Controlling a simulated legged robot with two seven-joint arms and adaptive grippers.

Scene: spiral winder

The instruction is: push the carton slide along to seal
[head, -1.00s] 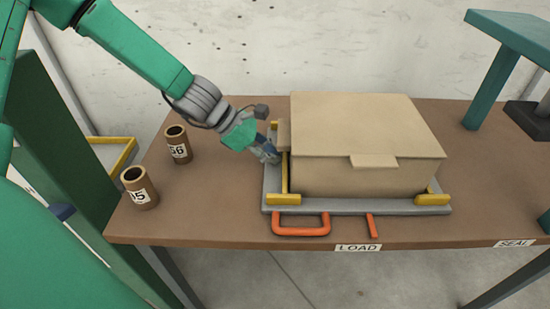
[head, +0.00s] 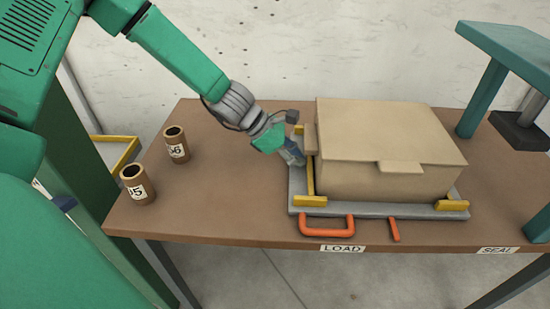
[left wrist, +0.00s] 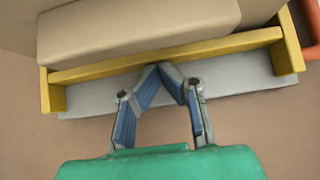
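The carton slide (head: 375,210) is a grey plate with yellow rails and an orange handle (head: 327,227) at its front. It lies on the brown table by the LOAD label (head: 342,248). A closed tan carton (head: 385,150) sits on it, its flap hanging at the front. My left gripper (head: 297,157) is at the slide's left end. In the left wrist view my left gripper (left wrist: 164,66) has its fingertips together, against or very near the yellow rail (left wrist: 205,48). Nothing shows between the fingers. My right gripper is out of view.
Two brown tubes, marked 56 (head: 176,145) and 05 (head: 137,186), stand at the table's left. A teal press frame (head: 482,95) with a dark pad (head: 520,130) stands at the right, near the SEAL label (head: 497,251). The table between slide and frame is clear.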

